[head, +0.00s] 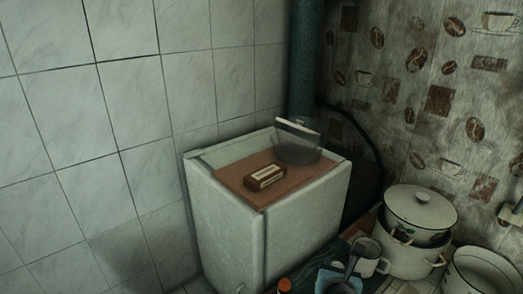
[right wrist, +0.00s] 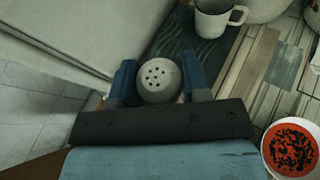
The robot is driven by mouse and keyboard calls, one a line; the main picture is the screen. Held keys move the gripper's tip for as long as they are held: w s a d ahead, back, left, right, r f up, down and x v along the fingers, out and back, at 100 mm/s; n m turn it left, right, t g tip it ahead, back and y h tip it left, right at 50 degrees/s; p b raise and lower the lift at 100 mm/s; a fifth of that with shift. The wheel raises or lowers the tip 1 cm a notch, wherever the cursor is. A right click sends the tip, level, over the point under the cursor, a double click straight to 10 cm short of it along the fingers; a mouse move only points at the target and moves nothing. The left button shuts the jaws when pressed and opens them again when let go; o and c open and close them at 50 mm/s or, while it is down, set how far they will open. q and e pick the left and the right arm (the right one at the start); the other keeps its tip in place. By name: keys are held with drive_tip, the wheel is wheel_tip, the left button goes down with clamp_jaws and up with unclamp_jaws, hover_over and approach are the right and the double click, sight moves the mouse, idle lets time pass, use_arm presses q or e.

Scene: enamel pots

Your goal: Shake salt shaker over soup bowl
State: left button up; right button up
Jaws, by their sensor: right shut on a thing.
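The salt shaker (right wrist: 158,82) has a pale round top with several dark holes, facing the right wrist camera. My right gripper (right wrist: 158,70) is shut on it, with one blue finger on each side. The shaker's lower body is hidden. The soup bowl (right wrist: 292,149) is white, with red soup and dark bits in it. It is at the lower right of the right wrist view, to the right of the gripper and apart from it, cut by the edge. Blue parts at the bottom of the head view seem to be my right gripper (head: 338,279). My left gripper is not in view.
A white mug (right wrist: 212,20) stands on a dark patterned board (right wrist: 190,45); the wooden table (right wrist: 285,85) shows beside it. In the head view, enamel pots (head: 412,262) stand at right. A white cabinet (head: 228,235) carries a small box (head: 265,177) and a dark pan (head: 298,150).

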drive_tip(key=s+d+r+n+y+p, duration=0.1)
drive_tip(key=s+d+r+n+y, duration=0.2)
drive_tip(key=s+r, duration=0.4)
drive_tip(key=shift+s+d+t+y+p, duration=0.2)
drive_tip(key=shift+d+t+y+p, duration=0.2)
drive_tip(key=shift+d+y, duration=0.15)
